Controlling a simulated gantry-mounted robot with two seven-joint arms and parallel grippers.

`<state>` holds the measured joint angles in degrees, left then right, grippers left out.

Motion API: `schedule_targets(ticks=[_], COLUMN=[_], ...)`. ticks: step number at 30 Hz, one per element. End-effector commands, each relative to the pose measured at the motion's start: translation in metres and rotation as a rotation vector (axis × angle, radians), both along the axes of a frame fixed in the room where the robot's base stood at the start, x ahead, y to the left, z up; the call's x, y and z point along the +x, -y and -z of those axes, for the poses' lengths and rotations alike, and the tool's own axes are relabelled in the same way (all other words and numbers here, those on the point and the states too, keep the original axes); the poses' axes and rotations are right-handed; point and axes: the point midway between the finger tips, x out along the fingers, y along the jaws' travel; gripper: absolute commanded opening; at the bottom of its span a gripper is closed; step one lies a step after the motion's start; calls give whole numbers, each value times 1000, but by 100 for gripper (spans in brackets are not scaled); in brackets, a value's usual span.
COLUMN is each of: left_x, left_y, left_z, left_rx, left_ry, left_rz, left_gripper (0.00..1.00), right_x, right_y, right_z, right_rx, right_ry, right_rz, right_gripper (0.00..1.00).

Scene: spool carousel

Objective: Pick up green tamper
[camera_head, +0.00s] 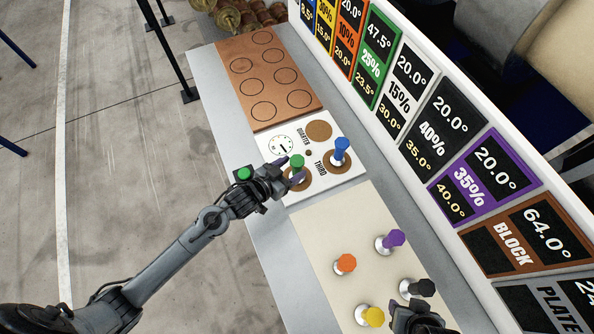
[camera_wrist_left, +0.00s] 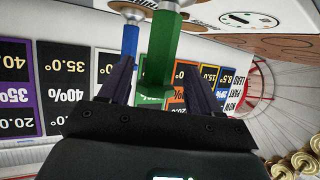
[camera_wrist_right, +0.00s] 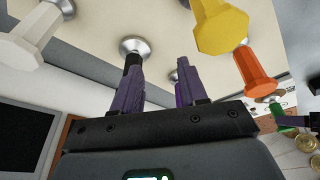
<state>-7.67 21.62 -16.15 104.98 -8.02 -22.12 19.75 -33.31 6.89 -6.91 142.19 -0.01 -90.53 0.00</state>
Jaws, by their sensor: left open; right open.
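The green tamper (camera_head: 297,161) stands upright on a brown disc of the white panel, its base partly hidden by my left gripper (camera_head: 288,172). In the left wrist view the green handle (camera_wrist_left: 160,50) rises between the two spread fingers, with no clear sign of grip. The blue tamper (camera_head: 341,145) stands just behind and to the right; its handle (camera_wrist_left: 130,42) shows beside the left finger in the wrist view. My right gripper (camera_wrist_right: 160,85) is open and appears empty, near the black tamper (camera_head: 420,287) at the front of the bench.
On the cream mat (camera_head: 330,225) stand orange (camera_head: 346,262), purple (camera_head: 391,240) and yellow (camera_head: 372,316) tampers. A green button (camera_head: 244,173) sits at the bench's left edge, beside my left wrist. The copper panel (camera_head: 256,53) with ringed spots is clear. A sign wall (camera_head: 440,130) bounds the right.

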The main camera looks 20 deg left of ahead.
Motion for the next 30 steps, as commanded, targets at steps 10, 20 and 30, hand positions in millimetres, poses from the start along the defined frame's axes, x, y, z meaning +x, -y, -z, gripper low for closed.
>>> schedule_targets(ticks=[10, 20, 30], left_x=[36, 41, 41], left_y=[15, 17, 16], left_z=[14, 17, 17], left_rx=[-1, 0, 0], left_ry=[1, 0, 0], left_rz=[0, 0, 0], left_gripper=[63, 63, 14], right_x=[0, 1, 1], right_y=[2, 1, -1], right_z=[-2, -2, -2], right_rx=[-7, -2, 5], right_ry=[1, 0, 0], right_rz=[-3, 1, 4], right_gripper=[43, 43, 43])
